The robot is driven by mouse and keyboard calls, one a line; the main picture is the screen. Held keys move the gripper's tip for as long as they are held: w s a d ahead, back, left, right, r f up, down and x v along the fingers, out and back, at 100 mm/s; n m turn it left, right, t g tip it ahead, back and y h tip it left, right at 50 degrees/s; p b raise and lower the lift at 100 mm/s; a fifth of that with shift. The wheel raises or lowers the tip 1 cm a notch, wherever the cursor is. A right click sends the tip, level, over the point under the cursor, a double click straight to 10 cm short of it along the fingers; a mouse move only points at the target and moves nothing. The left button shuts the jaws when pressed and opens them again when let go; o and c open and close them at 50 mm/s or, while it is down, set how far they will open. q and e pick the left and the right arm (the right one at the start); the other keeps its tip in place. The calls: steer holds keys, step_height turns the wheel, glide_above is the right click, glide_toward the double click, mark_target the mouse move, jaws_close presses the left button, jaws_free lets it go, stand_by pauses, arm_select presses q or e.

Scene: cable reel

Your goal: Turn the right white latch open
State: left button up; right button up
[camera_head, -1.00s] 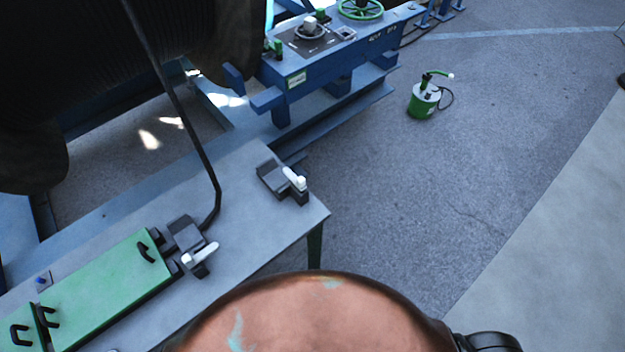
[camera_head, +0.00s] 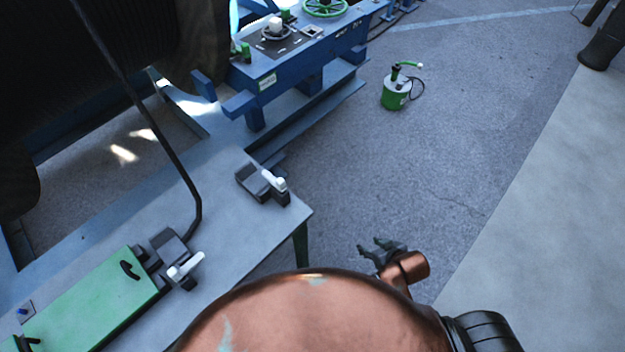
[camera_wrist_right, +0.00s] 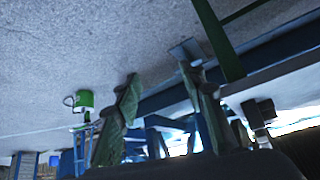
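The right white latch (camera_head: 274,181) sits on a dark block near the far right corner of the grey table. A second white latch (camera_head: 186,267) sits on another dark block, nearer and to the left. My right gripper (camera_head: 380,248) is low in the head view, right of the table and over the floor, apart from both latches. In the right wrist view its two fingers (camera_wrist_right: 160,85) are spread with nothing between them. A dark block (camera_wrist_right: 258,112) shows right of the fingers there; which latch it carries is unclear. My left gripper is out of view.
The grey table (camera_head: 240,228) carries a green plate (camera_head: 92,300) with black handles. A thin black bar (camera_head: 150,125) rises beside the left latch. A blue machine frame (camera_head: 300,65) stands behind the table. A green can (camera_head: 396,92) stands on open floor at the right.

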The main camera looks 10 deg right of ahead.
steer(key=w+a+r+n+t+y, duration=0.2)
steer(key=w+a, duration=0.4)
steer(key=a, duration=0.1)
steer(key=w+a+r+n+t+y, duration=0.1)
steer(key=w+a+r+t+y, duration=0.15)
steer(key=w+a, duration=0.4)
steer(key=n+t+y, duration=0.2)
steer(key=t+y, duration=0.1)
steer(key=y, duration=0.1)
glide_toward(283, 185)
steer(key=w+a+f, duration=0.1)
steer(key=w, duration=0.2)
steer(key=shift+w+a+r+y, duration=0.25)
steer(key=shift+a+r, duration=0.05)
steer(key=shift+a, duration=0.3)
steer(key=x, duration=0.7)
steer(key=shift+w, duration=0.15)
steer(key=shift+c, duration=0.4)
jaws_close()
